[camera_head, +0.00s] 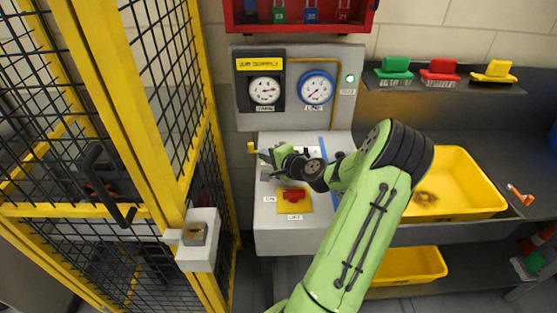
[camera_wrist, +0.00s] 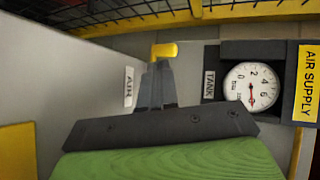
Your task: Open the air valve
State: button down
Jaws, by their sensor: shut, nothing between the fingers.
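A small yellow handle, which looks like the air valve's (camera_head: 251,147), sticks out at the left edge of the grey cabinet below the air supply panel. In the wrist view the yellow handle (camera_wrist: 165,50) shows just beyond my fingertips, with a white AIR label (camera_wrist: 129,86) beside it. My gripper (camera_head: 262,156) is shut and empty, pointing left at the handle. In the wrist view its fingers (camera_wrist: 158,70) are together. I cannot tell whether they touch the handle. My fingers hide part of the valve.
A TANK gauge (camera_head: 264,89) and a blue-rimmed LINE gauge (camera_head: 316,88) are on the panel, near a green lamp (camera_head: 350,78). A red switch (camera_head: 293,195) with ON and OFF labels is below my gripper. A yellow mesh fence (camera_head: 190,100) stands close left; yellow bins (camera_head: 455,180) are right.

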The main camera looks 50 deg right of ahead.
aim_at(253, 147)
jog(key=w, duration=0.3)
jog(key=shift+w+d, duration=0.2)
jog(key=shift+d, duration=0.15)
